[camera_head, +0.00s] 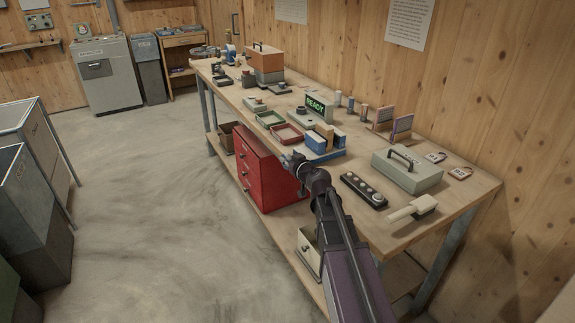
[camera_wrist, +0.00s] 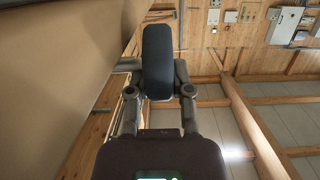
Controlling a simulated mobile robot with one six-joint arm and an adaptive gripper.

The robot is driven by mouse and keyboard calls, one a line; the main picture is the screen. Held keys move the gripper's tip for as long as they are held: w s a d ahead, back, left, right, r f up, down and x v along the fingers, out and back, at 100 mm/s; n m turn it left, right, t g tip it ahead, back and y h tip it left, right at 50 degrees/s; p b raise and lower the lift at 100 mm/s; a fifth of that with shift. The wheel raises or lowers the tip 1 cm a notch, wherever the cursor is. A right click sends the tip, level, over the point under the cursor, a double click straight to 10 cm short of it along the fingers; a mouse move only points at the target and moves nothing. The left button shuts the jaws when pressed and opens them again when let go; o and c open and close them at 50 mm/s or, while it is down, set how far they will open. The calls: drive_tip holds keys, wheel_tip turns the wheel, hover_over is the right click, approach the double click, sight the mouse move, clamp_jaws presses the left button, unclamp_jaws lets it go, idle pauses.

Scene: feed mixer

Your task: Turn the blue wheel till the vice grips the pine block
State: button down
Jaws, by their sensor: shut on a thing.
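The blue vice (camera_head: 318,146) stands at the front edge of the workbench, in the middle of the head view. The pine block (camera_head: 325,130) is a small tan piece between its blue jaws; I cannot tell whether both jaws touch it. My gripper (camera_head: 294,162) is at the bench's front edge, just in front of the vice. In the wrist view, my gripper (camera_wrist: 158,92) is shut on the dark blue wheel (camera_wrist: 158,55), which shows edge-on between the two fingers. In the head view the wheel is mostly hidden by my gripper.
The workbench (camera_head: 365,218) carries red and green trays (camera_head: 288,134), a READY sign (camera_head: 315,105), a grey case (camera_head: 407,170) and a black button strip (camera_head: 363,189). A red drawer cabinet (camera_head: 262,168) stands below. The floor (camera_head: 165,200) to the left is clear.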

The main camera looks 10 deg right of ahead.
drive_tip(key=shift+t+b, duration=0.5)
drive_tip(key=shift+b, duration=0.15)
drive_tip(key=c, duration=0.5)
unclamp_jaws()
drive_tip(key=shift+w+r+g+p, duration=0.1)
drive_tip(key=shift+r+g+p, duration=0.1)
drive_tip(key=shift+g+p, duration=1)
drive_tip(key=p, duration=0.3)
drive_tip(key=shift+w+g+h, duration=0.1)
drive_tip(key=shift+g+h, duration=0.2)
drive_tip(key=shift+h, duration=0.1)
